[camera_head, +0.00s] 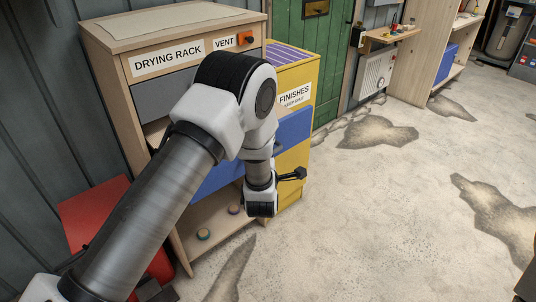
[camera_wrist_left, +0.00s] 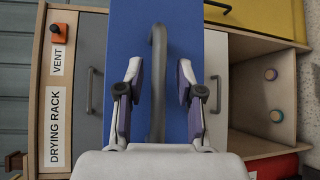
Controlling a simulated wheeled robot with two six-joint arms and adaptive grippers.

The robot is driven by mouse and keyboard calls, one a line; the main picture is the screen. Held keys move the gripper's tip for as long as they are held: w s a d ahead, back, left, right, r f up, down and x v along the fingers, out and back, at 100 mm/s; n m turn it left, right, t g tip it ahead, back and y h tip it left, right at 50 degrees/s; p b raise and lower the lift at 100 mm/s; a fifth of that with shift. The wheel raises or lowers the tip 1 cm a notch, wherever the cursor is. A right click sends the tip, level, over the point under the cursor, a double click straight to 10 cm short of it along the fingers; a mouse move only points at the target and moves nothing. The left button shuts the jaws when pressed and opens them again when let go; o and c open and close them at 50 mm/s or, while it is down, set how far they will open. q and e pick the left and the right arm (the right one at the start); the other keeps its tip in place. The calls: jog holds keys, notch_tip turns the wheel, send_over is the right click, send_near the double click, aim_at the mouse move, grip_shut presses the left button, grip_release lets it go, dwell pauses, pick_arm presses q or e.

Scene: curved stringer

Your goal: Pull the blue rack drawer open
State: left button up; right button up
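The blue drawer front (camera_head: 294,128) stands out from the drying rack (camera_head: 118,75) and overlaps the yellow cabinet beside it, so the drawer is at least partly open. In the left wrist view the blue front (camera_wrist_left: 128,25) fills the middle, with its long grey bar handle (camera_wrist_left: 158,45). My left gripper (camera_wrist_left: 160,66) is open, one finger on each side of the handle with gaps between. In the head view my left arm hides much of the drawer and its handle. My right gripper is not in view.
A grey drawer (camera_head: 165,97) with its own handle is above the blue one. A yellow finishes cabinet (camera_head: 297,78) stands close beside the rack. A red object (camera_head: 92,212) is on the floor at left. Small round items (camera_head: 203,234) sit on the lower shelf. Floor at right is clear.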

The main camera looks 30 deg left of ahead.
pick_arm(q)
jog(key=v, duration=1.2)
jog(key=s+a+f+m+g+h+p, duration=0.3)
jog(key=s+f+m+g, duration=0.45)
jog(key=s+f, duration=1.15)
jog(key=s+d+f+m+g+h, duration=0.1)
jog(key=s+m+g, duration=0.3)
jog(key=m, duration=0.4)
jog(key=s+d+f+m+g+h+b, duration=0.1)
jog(key=s+d+f+m+g+h, duration=0.1)
jog(key=s+m, duration=0.5)
notch_tip(320, 180, down, 2)
jog(key=shift+d+f+m+g, duration=0.15)
jog(key=shift+d+m+g, duration=0.4)
jog(key=shift+g, duration=0.3)
